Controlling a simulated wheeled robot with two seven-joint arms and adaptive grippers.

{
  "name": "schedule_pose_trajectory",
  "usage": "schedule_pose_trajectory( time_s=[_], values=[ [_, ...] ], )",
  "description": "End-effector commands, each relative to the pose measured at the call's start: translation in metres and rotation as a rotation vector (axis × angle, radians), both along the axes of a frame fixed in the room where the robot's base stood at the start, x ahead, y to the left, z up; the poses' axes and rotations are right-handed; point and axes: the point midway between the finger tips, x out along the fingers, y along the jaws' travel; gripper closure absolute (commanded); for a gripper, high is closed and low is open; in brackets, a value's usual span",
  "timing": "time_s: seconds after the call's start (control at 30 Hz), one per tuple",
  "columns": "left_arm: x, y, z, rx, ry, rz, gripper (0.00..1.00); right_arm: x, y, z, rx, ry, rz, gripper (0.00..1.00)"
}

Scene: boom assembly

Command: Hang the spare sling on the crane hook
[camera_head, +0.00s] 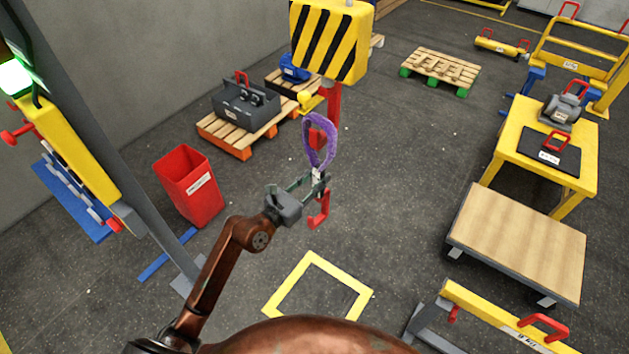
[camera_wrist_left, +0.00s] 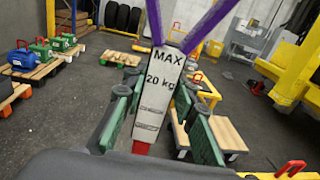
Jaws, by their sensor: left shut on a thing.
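The purple sling (camera_head: 308,150) stands up as a loop above my left gripper (camera_head: 318,185). The gripper is shut on its grey tag, marked MAX 20 kg, which shows between the green finger pads in the left wrist view (camera_wrist_left: 158,88). The crane hook (camera_head: 333,104) is red and hangs under a yellow-and-black striped block (camera_head: 332,42). In the head view the loop overlaps the hook's lower part; I cannot tell whether they touch. A red hook-shaped piece (camera_head: 319,211) shows just below the gripper; what it joins is unclear. My right gripper is not in view.
A red bin (camera_head: 190,188) stands left of the arm. A yellow square outline (camera_head: 287,281) marks the floor below. A wooden-topped cart (camera_head: 518,243) and a yellow table (camera_head: 520,115) stand at right. A pallet (camera_head: 236,142) with a grey toolbox is behind. Open floor lies between.

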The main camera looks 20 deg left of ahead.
Motion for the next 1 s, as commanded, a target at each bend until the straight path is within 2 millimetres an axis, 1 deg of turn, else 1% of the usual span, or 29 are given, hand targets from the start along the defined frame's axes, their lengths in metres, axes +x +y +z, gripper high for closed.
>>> schedule_pose_trajectory(
  time_s=[0.03, 0.2, 1.0],
  values=[
    [0.003, -0.001, 0.004, -0.003, -0.009, -0.001, 1.00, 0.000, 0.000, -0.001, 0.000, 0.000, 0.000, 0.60],
    [0.010, -0.004, 0.002, -0.003, -0.007, -0.001, 1.00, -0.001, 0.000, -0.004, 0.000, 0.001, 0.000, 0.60],
    [0.021, -0.008, -0.036, -0.003, -0.007, -0.001, 1.00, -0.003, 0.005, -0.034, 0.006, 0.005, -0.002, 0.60]
  ],
)
